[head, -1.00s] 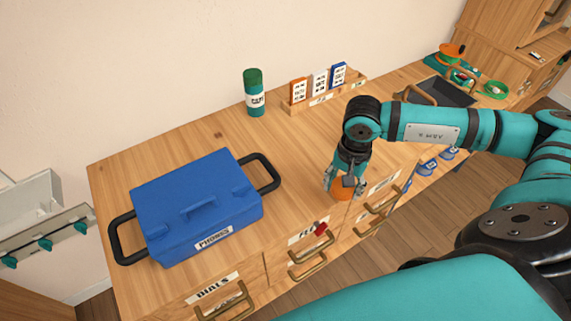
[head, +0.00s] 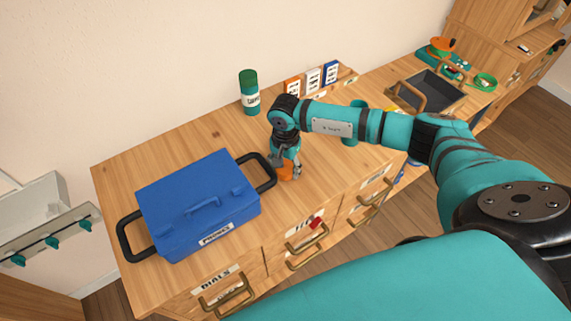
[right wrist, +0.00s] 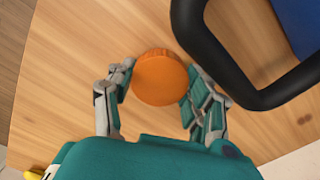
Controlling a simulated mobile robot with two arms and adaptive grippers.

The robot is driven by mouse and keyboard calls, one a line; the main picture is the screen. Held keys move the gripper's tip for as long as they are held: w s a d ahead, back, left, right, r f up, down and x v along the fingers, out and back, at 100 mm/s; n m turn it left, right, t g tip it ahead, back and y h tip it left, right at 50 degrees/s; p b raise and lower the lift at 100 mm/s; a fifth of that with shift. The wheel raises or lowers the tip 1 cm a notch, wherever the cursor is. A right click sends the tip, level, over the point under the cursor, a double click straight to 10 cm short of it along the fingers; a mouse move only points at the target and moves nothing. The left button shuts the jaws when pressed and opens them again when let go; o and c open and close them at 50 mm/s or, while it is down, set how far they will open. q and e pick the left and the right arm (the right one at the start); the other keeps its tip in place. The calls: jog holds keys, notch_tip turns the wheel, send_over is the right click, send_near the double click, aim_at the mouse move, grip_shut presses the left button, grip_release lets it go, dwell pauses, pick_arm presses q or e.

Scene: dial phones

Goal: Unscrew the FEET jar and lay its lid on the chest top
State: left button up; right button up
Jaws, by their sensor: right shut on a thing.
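My right gripper (head: 286,167) is shut on an orange round lid (head: 286,174), close to the blue case's right handle. The right wrist view shows the lid (right wrist: 160,77) as a disc between the two fingers of the gripper (right wrist: 157,95). I cannot tell whether the lid touches the chest top (head: 325,175). A teal cylinder (head: 352,133), perhaps the FEET jar, stands partly behind my right forearm; no label on it is readable. My left gripper is not in view.
A blue case (head: 195,210) marked PHONES sits at left, with black handles. A green-capped jar (head: 249,95) stands at the back beside a rack of cards (head: 314,78). A dark tray (head: 432,92) lies at right. Wood between case and back jar is clear.

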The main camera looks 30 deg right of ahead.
aim_at(286, 168)
jog(key=shift+f, duration=0.25)
jog(key=o, duration=1)
jog(key=shift+r, duration=0.3)
jog(key=shift+w+r, duration=0.1)
jog(key=shift+r, duration=0.2)
notch_tip(286, 168, up, 11)
jog(key=b, duration=0.3)
